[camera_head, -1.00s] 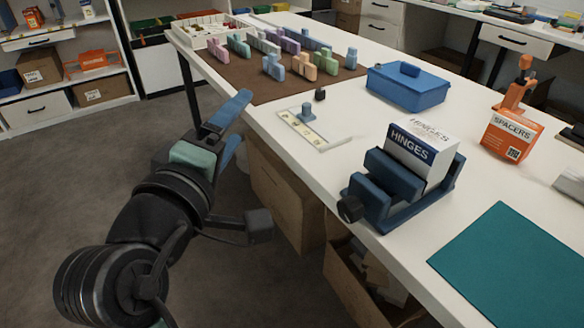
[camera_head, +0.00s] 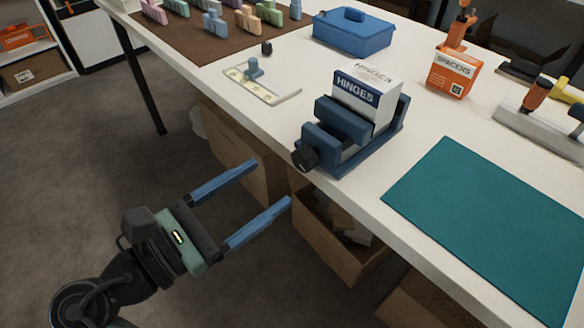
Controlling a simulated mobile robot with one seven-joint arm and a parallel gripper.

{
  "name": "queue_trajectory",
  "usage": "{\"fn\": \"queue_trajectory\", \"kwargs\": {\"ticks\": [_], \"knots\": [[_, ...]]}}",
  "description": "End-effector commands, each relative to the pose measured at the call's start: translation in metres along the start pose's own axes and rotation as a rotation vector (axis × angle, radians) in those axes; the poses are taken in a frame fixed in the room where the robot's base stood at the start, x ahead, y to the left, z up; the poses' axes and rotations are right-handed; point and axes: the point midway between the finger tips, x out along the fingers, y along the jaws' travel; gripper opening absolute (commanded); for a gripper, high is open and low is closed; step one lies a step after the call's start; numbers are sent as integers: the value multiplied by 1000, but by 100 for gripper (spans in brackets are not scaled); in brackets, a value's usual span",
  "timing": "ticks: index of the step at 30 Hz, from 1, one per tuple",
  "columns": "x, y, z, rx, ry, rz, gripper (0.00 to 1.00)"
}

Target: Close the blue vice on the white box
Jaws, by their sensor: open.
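The blue vice (camera_head: 340,122) stands near the front edge of the white table, with its dark round knob (camera_head: 305,158) at its left end, by the edge. The white box (camera_head: 366,98), with a dark blue band reading HINGES, sits upright between the vice's jaws. I cannot tell whether the near jaw touches the box. My gripper (camera_head: 272,183) is open and empty, its two blue fingers apart and pointing up and right. It is in front of the table edge, lower left of the vice and apart from it.
A teal mat (camera_head: 490,225) lies right of the vice. A blue lidded box (camera_head: 350,33) and an orange SPACERS carton (camera_head: 453,72) stand behind. A pale plate with a peg (camera_head: 262,85) lies left. Open cartons (camera_head: 335,245) stand under the table.

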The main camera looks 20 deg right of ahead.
Motion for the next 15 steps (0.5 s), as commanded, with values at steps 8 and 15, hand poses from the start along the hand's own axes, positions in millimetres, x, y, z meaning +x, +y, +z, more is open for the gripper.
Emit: {"fn": "queue_trajectory", "kwargs": {"ticks": [8, 15], "knots": [[51, -1, -2, 4, 0, -3, 76], [66, 0, 0, 3, 1, 1, 76]]}}
